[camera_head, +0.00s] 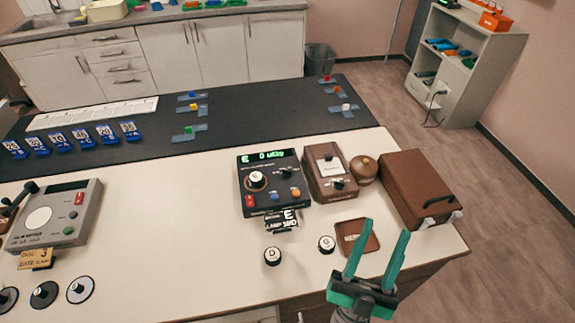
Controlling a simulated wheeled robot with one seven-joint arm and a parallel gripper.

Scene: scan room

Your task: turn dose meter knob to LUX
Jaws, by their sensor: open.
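A black meter box (273,200) with a lit green display stands near the middle of the white tabletop. It has a white round knob (256,180) at its left, plus small orange and blue buttons. Right beside it stands a brown instrument (318,187) with a pale window and a dark knob (338,184) below it. The lettering is too small to read, so I cannot tell which is the dose meter or where its knob points. My gripper (387,228) has teal fingers, spread open and empty, at the table's front right, apart from both instruments.
A brown case (417,188) with a handle, a round brown object (364,169) and a small brown tray (357,237) are near my gripper. A grey console (56,215) stands left.

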